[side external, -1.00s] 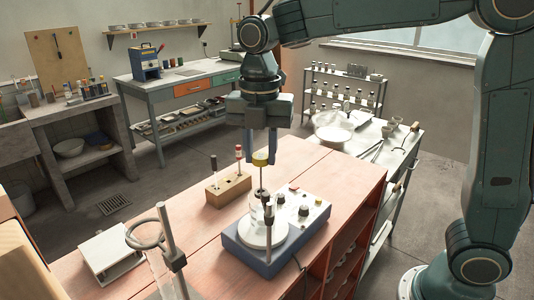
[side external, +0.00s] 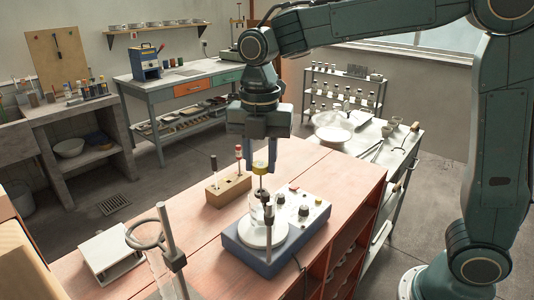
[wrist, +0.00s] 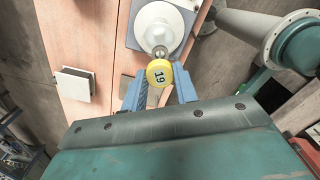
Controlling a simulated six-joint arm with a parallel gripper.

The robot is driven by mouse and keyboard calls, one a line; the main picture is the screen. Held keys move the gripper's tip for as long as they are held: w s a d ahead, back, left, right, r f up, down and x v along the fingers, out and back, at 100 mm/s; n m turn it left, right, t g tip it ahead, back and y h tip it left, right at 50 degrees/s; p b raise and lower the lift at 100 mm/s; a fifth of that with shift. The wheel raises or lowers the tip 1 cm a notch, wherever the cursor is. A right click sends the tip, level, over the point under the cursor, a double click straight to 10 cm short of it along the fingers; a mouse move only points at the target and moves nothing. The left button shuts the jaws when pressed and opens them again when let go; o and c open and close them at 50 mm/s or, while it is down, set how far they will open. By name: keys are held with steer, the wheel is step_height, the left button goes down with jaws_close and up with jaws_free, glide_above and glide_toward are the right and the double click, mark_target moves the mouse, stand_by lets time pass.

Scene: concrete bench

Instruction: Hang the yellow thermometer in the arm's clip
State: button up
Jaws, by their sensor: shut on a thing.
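The yellow thermometer (side external: 260,168) is upright, its yellow cap between the fingers of my gripper (side external: 261,164). In the wrist view the cap, marked 19 (wrist: 159,74), sits between the two blue fingertips of my gripper (wrist: 159,90), which is shut on it. Its thin stem points down over the glass beaker (side external: 257,213) on the hotplate (side external: 239,245). A small dark clip (side external: 269,209) shows beside the beaker, close to the stem. I cannot tell whether the stem is inside the clip. The thermometer's lower end is hard to make out.
A wooden block (side external: 228,190) holding a black-topped and a red-topped piece stands behind left of the hotplate. A ring stand (side external: 169,240) rises at the front, near a white flat-topped device (side external: 107,252). The red bench top is clear between them.

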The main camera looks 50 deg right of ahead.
steer(key=shift+f, duration=2.35)
steer(key=o, duration=1)
steer(key=shift+o, duration=0.5)
steer(key=o, duration=0.3)
steer(key=shift+r, duration=0.15)
steer(key=shift+r, duration=3.35)
